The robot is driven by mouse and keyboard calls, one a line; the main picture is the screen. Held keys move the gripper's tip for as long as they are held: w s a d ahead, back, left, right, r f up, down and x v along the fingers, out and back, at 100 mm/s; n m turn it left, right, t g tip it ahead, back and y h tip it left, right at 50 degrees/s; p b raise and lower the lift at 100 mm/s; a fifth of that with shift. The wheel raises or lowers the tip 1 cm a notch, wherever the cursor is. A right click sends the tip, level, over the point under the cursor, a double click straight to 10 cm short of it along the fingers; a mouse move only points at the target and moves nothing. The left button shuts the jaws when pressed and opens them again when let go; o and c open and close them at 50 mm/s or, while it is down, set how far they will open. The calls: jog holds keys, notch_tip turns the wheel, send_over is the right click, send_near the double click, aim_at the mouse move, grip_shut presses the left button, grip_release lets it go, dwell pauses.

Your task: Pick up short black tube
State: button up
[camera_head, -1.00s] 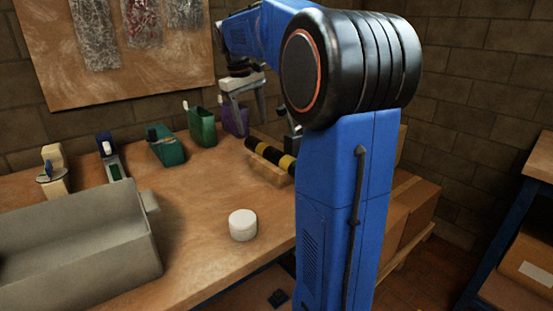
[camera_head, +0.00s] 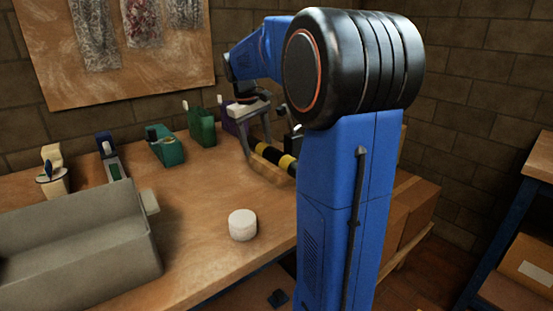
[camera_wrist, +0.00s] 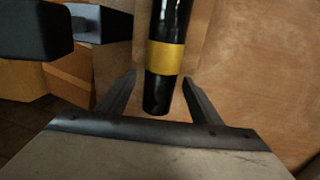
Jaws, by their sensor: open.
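The black tube with yellow bands (camera_head: 274,155) lies near the right edge of the wooden bench, partly behind my arm in the head view. In the wrist view the tube (camera_wrist: 170,30) runs down from the top edge, with its near black end between my fingers. My gripper (camera_head: 265,142) is around this end of the tube, fingers open. In the wrist view my gripper (camera_wrist: 158,80) has one finger on each side of the tube, with a visible gap on both sides. The tube's far end is out of the wrist view.
A grey bin (camera_head: 95,245) and a white round container (camera_head: 242,225) stand nearer on the bench. Green holders (camera_head: 165,146) and other small items line the back. Cardboard boxes (camera_head: 408,215) stand right of the bench. Dark blocks (camera_wrist: 30,32) show at the wrist view's upper left.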

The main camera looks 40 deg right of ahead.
jog(key=c, duration=1.3)
notch_tip(320, 180, up, 18)
jog(key=shift+r, duration=0.1)
